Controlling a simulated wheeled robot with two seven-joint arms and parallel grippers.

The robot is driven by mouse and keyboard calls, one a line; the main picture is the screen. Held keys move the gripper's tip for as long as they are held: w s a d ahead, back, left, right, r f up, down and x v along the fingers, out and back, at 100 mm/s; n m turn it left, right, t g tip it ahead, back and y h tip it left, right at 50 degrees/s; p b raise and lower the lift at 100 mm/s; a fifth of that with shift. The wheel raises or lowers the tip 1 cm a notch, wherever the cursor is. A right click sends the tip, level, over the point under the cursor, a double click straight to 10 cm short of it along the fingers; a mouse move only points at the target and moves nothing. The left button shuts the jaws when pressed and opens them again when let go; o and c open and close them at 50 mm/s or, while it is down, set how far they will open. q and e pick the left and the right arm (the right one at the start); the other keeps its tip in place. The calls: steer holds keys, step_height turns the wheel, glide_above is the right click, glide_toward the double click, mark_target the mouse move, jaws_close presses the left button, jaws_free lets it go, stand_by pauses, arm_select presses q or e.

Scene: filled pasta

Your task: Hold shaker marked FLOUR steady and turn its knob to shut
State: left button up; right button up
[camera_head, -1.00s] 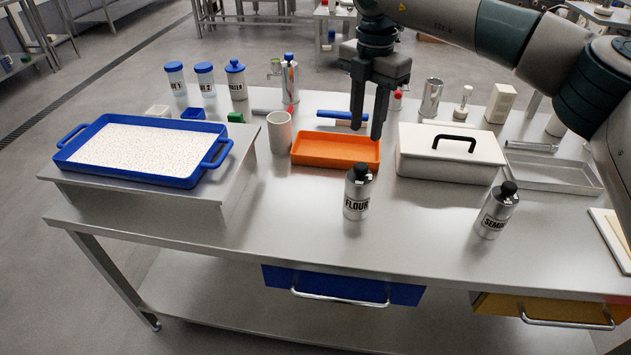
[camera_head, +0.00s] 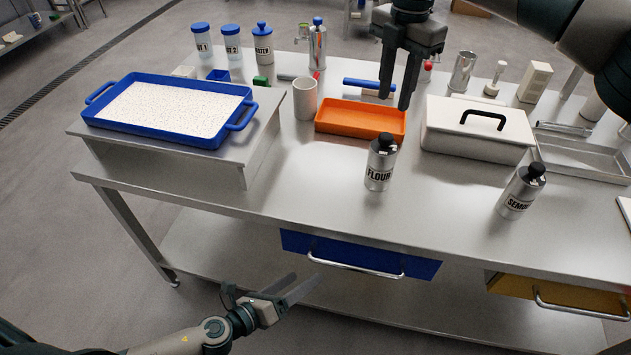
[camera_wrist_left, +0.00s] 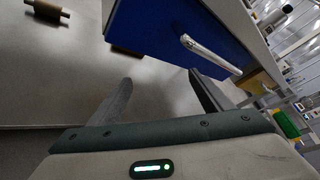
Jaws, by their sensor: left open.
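The FLOUR shaker (camera_head: 380,166), a silver canister with a black top and knob, stands upright near the bench's front edge. My right gripper (camera_head: 396,105) hangs above the orange tray, behind the shaker; its two fingers point down, apart and empty. My left gripper (camera_head: 304,284) is low in front of the bench, below the blue drawer and well apart from the shaker. In the left wrist view its open, empty fingers (camera_wrist_left: 160,84) point toward the drawer side; the shaker is not seen there. Another shaker (camera_head: 520,190), its label starting SEMO, stands at the right.
The blue drawer (camera_head: 350,258) with its bar handle is between my left gripper and the bench top. The orange tray (camera_head: 340,132) and a white lidded box (camera_head: 470,141) stand behind the shakers. A blue tray (camera_head: 180,143) sits on a riser at left. Bench space around FLOUR is clear.

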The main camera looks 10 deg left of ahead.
arm_select(q)
steer(key=s+d+r+m+g+h, duration=0.1)
steer(key=d+r+m+h, duration=0.4)
steer(key=r, duration=0.6)
steer(key=d+r+m+g+h, duration=0.1)
steer(key=d+r+m+h, duration=0.35)
steer(key=r, duration=0.75)
steer(key=m+t+y, duration=0.1)
steer(key=m+y, duration=0.2)
steer(key=y, duration=0.1)
glide_toward(382, 158)
steer(key=shift+h, duration=0.25)
steer(key=a+f, duration=0.1)
steer(key=s+a+f, duration=0.1)
steer(key=a, duration=0.1)
steer(key=a+f, duration=0.1)
steer(key=a, duration=0.1)
steer(key=shift+s+a+f, duration=0.15)
steer(key=shift+a+f, duration=0.1)
steer(key=shift+f, duration=0.05)
steer(key=shift+d, duration=0.1)
steer(key=x, duration=1.7)
steer(key=c, duration=1.4)
